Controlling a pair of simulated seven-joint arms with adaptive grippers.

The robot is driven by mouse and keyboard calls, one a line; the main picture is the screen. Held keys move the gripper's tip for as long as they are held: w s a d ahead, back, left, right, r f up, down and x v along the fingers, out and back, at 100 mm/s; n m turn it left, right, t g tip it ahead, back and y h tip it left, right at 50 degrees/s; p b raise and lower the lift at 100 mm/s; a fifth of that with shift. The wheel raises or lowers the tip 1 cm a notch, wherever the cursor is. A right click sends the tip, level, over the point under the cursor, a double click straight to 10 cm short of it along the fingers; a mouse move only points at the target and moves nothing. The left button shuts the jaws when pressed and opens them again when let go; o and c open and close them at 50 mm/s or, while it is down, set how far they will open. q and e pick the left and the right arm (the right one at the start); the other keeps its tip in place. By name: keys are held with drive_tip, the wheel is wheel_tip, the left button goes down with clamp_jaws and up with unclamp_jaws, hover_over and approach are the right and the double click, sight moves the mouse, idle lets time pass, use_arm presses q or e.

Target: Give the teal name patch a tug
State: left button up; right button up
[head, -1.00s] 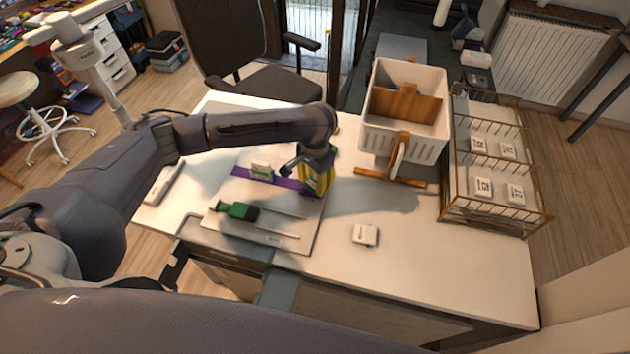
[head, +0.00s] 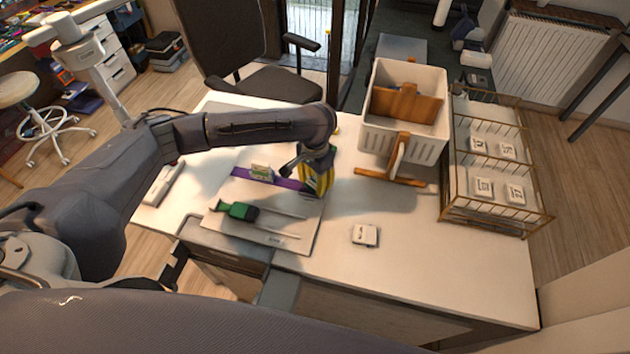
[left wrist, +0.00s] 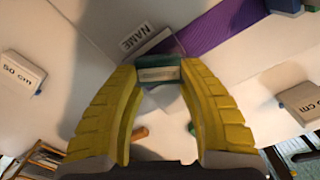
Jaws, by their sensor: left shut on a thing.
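The teal name patch (left wrist: 158,66) shows in the left wrist view between the tips of my left gripper's yellow fingers. A white NAME label (left wrist: 141,37) lies just beyond it, beside a purple strip (left wrist: 220,30). My left gripper (head: 317,192) is shut on the patch. In the head view it points down at the right end of the purple strip (head: 250,175), and it hides the patch there. My right gripper is in neither current view.
A green-handled tool (head: 238,210) lies in front of the strip. A white block (head: 365,235) lies to the right on the table (head: 430,270). A white bin (head: 385,135) on a wooden stand and a wire basket (head: 533,222) with several white blocks stand farther right.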

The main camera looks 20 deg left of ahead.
use_arm(q)
drive_tip(key=shift+f, duration=0.1)
drive_tip(key=shift+c, duration=0.2)
drive_tip(key=o, duration=1.7)
drive_tip(key=shift+r, duration=3)
